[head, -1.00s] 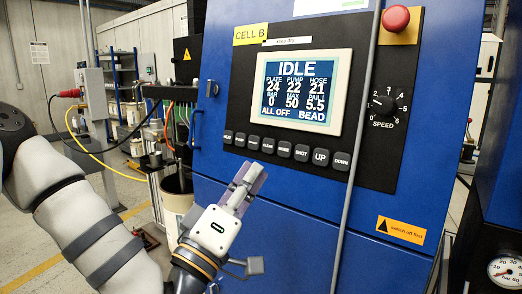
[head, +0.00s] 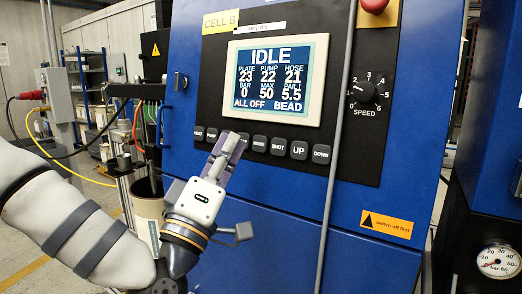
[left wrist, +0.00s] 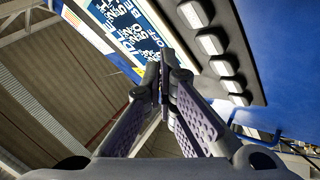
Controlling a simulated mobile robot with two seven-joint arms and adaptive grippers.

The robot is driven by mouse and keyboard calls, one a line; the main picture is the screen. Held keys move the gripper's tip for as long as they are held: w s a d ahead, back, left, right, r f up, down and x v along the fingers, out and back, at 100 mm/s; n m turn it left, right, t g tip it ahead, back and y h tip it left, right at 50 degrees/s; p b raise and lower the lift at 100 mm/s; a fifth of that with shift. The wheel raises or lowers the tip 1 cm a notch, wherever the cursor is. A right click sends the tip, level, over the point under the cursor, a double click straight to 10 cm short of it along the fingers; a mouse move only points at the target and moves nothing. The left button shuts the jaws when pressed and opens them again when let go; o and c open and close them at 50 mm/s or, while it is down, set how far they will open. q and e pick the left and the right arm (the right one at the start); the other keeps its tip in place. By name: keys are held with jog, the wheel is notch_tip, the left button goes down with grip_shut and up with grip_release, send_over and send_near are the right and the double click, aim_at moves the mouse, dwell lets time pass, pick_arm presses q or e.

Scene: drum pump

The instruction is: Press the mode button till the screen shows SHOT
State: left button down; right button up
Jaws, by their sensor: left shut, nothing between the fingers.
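The control panel's screen (head: 277,79) reads IDLE at the top, with ALL OFF and BEAD at the bottom. It shows partly in the left wrist view (left wrist: 128,32). The mode button (head: 260,143) is a dark key in the row under the screen, left of the SHOT button (head: 278,146); its small label is hard to read. My left gripper (head: 231,140) is shut and empty. Its tips overlap the row left of the mode button and hide part of it. In the left wrist view the shut fingertips (left wrist: 165,76) appear beside the buttons; contact cannot be told.
The UP button (head: 299,150) and DOWN button (head: 321,153) end the row. A grey vertical pipe (head: 334,170) crosses the panel's front. A speed knob (head: 364,91) and a red stop button (head: 374,4) are to the right. A hose-hung stand is at left.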

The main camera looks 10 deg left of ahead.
aim_at(260, 144)
pick_arm(q)
jog(key=w, duration=0.2)
jog(key=w+d, duration=0.1)
jog(key=shift+w+f+b, duration=0.1)
jog(key=shift+f+b, duration=0.15)
jog(key=shift+b, duration=0.1)
pick_arm(e)
jog(key=shift+s+f+g, duration=0.3)
jog(key=shift+s+f, duration=0.3)
jog(key=shift+f, duration=0.05)
pick_arm(q)
jog(key=shift+w+d, duration=0.1)
dwell(0.4)
jog(key=shift+w+d+f, duration=0.1)
jog(key=shift+w, duration=0.2)
